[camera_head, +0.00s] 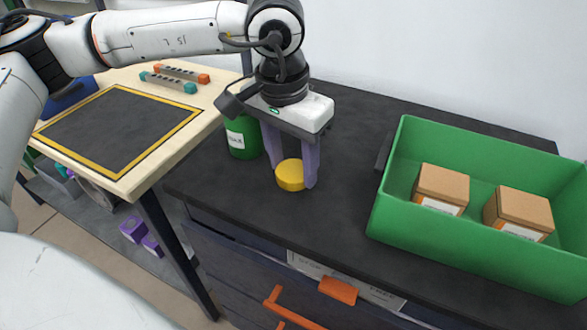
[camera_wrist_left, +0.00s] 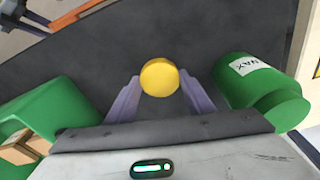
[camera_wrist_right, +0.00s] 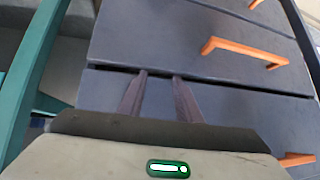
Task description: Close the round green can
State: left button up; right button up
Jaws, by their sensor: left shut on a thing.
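The round green can (camera_head: 243,137) stands on the dark countertop, left of and behind my left gripper, which hides part of it. In the left wrist view the can (camera_wrist_left: 247,82) is at the right with a white label; its top is hard to make out. A round yellow lid (camera_head: 290,176) is between the fingers of my left gripper (camera_head: 292,182), which is shut on it, beside the can. The lid (camera_wrist_left: 160,77) also shows in the left wrist view. I cannot tell whether it touches the countertop. My right gripper (camera_wrist_right: 159,76) is open and empty, in front of drawers.
A green crate (camera_head: 480,255) with two cardboard boxes (camera_head: 442,186) stands on the right of the countertop (camera_head: 340,215). A wooden table (camera_head: 120,188) with a yellow-edged dark mat is at the left. Drawers with orange handles (camera_wrist_right: 245,52) are below the countertop.

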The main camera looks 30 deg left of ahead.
aim_at(293, 171)
pick_arm(q)
notch_tip(293, 171, up, 10)
dwell(0.5)
